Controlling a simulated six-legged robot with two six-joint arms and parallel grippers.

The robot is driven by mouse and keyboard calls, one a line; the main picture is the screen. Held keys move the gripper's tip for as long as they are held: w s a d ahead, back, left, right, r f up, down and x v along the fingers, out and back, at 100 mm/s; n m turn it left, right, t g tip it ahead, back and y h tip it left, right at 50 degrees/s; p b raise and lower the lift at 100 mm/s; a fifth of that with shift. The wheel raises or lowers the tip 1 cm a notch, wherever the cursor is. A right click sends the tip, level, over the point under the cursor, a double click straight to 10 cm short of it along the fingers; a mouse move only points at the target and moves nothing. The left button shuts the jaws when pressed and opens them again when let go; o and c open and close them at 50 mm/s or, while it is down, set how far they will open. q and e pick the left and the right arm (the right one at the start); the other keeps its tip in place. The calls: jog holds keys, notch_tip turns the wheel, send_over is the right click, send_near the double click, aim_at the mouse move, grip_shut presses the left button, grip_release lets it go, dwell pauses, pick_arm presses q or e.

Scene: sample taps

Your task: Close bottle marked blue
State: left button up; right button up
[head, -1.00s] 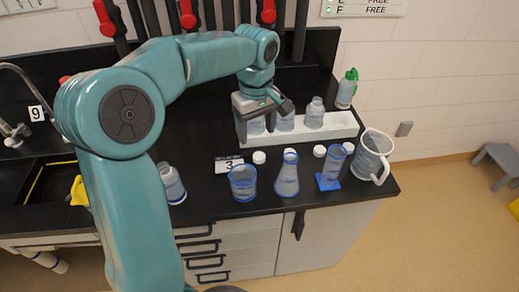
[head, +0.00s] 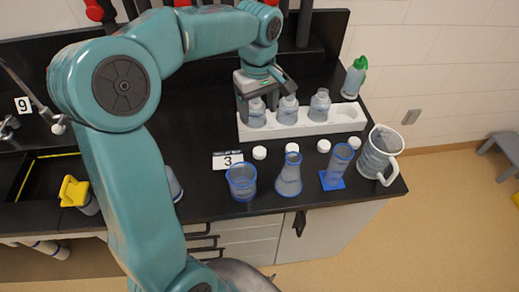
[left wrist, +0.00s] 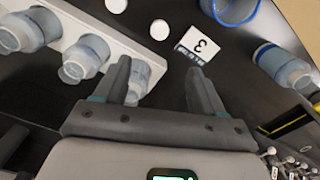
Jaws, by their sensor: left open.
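Three clear bottles with bluish contents stand in a white rack: a left one (head: 257,117), a middle one (head: 288,110) and a right one (head: 320,106). They look open at the top. No blue mark can be made out on any of them. Several white caps lie on the black counter, among them a left cap (head: 259,152), also in the left wrist view (left wrist: 159,29). My left gripper (head: 264,90) is open and empty above the left end of the rack. In the left wrist view, its left finger partly covers the nearest bottle (left wrist: 140,76). My right gripper is not in view.
In front of the rack (head: 343,128) stand a beaker (head: 241,183), a flask (head: 289,178), a cylinder (head: 338,162) and a jug (head: 376,155). A number 3 card (head: 227,160) lies nearby. Another bottle (head: 174,184) is half hidden by my arm. A green-topped bottle (head: 354,78) stands behind.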

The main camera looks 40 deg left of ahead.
pick_arm(q)
send_over(258, 150)
notch_tip(258, 150, down, 10)
jog(key=shift+d+r, duration=0.1)
jog(key=shift+d, duration=0.05)
jog(key=shift+s+d+f, duration=0.15)
jog(key=shift+f, duration=0.05)
jog(key=shift+f, duration=0.1)
jog(key=shift+f+p, duration=0.3)
jog(key=f, duration=0.2)
jog(key=f+p, duration=0.1)
jog(key=shift+w+a+f, duration=0.25)
jog(key=shift+a+f, duration=0.05)
jog(key=shift+f, duration=0.5)
jog(key=shift+r, duration=0.1)
